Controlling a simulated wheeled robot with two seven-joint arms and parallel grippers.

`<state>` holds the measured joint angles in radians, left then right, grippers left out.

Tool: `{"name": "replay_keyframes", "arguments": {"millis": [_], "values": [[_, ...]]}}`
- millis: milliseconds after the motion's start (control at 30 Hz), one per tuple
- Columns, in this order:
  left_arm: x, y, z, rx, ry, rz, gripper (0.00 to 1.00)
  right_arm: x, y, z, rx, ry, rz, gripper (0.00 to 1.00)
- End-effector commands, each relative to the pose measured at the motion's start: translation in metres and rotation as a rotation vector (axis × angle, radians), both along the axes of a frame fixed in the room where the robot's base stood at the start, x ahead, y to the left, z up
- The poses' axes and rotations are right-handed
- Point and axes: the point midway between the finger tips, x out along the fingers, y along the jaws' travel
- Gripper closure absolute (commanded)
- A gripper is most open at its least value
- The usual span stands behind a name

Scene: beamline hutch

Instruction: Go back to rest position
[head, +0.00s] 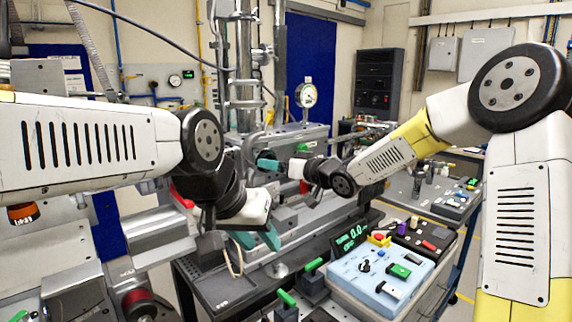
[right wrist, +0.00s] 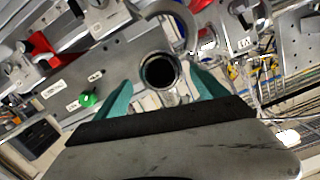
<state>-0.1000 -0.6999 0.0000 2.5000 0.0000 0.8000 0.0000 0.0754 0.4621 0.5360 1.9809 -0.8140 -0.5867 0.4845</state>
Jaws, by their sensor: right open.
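My left gripper (head: 258,241) hangs at the end of the left arm, over the dark bench tray in the head view. Its two teal fingers are apart, with nothing visible between them. My right gripper (head: 268,164) points left at the metal apparatus in the middle of the head view. In the right wrist view its teal fingers (right wrist: 162,92) are spread wide. A round, dark-mouthed tube end (right wrist: 160,72) shows between and beyond them. The fingers do not appear to touch it, though the distance is hard to judge.
A dark tray (head: 222,290) with a tweezer-like tool lies below my left gripper. A blue control box (head: 380,278) and a lit green display (head: 350,236) stand to its right. A dial gauge (head: 306,95) rises behind. A side cart (head: 425,196) stands at the right.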

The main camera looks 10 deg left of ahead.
Motion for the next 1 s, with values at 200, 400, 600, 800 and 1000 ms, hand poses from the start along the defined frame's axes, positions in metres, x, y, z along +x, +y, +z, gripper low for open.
{"name": "replay_keyframes", "arguments": {"millis": [200,400,600,800,1000], "values": [[0.000,0.000,0.000,0.000,0.000,0.000,0.64,-0.021,-0.031,0.005,-0.001,-0.002,-0.004,0.16],[0.000,0.000,0.000,0.000,0.000,0.000,0.64,-0.030,-0.049,0.006,-0.025,-0.001,-0.023,0.16],[0.000,0.000,0.000,0.000,0.000,0.000,0.64,-0.036,-0.115,0.006,-0.245,0.034,-0.236,0.16],[0.000,0.000,0.000,0.000,0.000,0.000,0.64,-0.092,-0.229,0.008,-0.477,0.194,-0.527,0.16],[0.000,0.000,0.000,0.000,0.000,0.000,0.64,-0.198,-0.306,-0.004,-0.546,0.451,-0.667,0.16]]}}
